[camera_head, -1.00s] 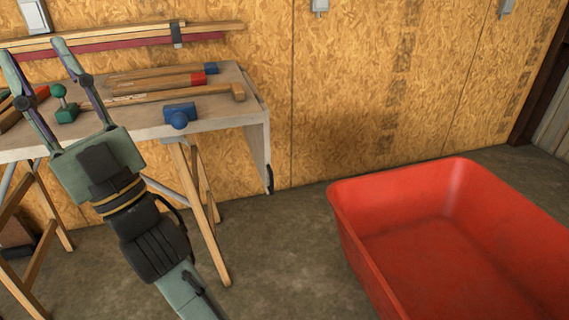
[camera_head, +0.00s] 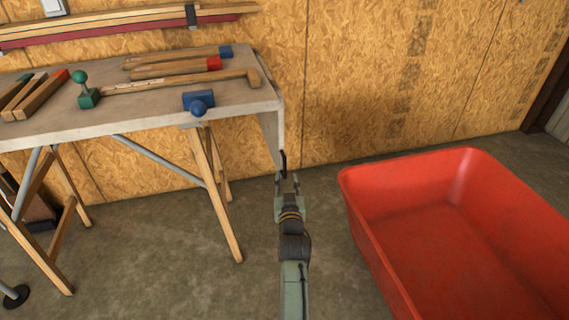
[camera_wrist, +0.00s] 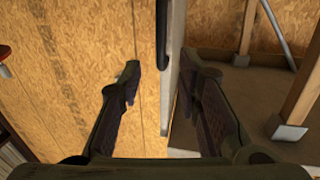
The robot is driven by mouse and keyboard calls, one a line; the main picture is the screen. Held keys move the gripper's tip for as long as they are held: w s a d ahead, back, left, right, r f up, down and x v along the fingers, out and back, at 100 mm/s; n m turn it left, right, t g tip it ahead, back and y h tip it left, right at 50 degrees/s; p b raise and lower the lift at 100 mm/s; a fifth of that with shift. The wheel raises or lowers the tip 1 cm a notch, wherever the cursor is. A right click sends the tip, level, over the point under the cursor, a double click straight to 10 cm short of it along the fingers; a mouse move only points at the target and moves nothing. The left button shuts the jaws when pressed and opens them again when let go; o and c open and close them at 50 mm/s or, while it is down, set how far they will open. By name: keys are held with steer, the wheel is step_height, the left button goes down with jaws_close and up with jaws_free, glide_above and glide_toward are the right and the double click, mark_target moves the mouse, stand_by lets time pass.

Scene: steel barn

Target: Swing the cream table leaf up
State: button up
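The cream table leaf (camera_head: 271,138) hangs straight down from the right end of the workbench (camera_head: 130,125). A black handle (camera_head: 284,163) is at its lower outer edge. My gripper (camera_head: 288,178) is open, just below and in front of the handle. In the wrist view the leaf (camera_wrist: 172,85) shows edge-on as a pale strip, with the dark handle (camera_wrist: 161,45) along its left side. Both lie between the two spread fingers of my gripper (camera_wrist: 164,72) in that view. I cannot tell whether either finger touches them.
A wooden trestle leg (camera_head: 215,195) stands left of my arm. A large red tub (camera_head: 440,220) stands to the right. Bare floor lies between.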

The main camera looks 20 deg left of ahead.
mark_target(285, 166)
steer(key=x, duration=0.8)
steer(key=shift+p, duration=0.3)
jaws_close()
steer(key=shift+w+r, duration=0.1)
stand_by(0.3)
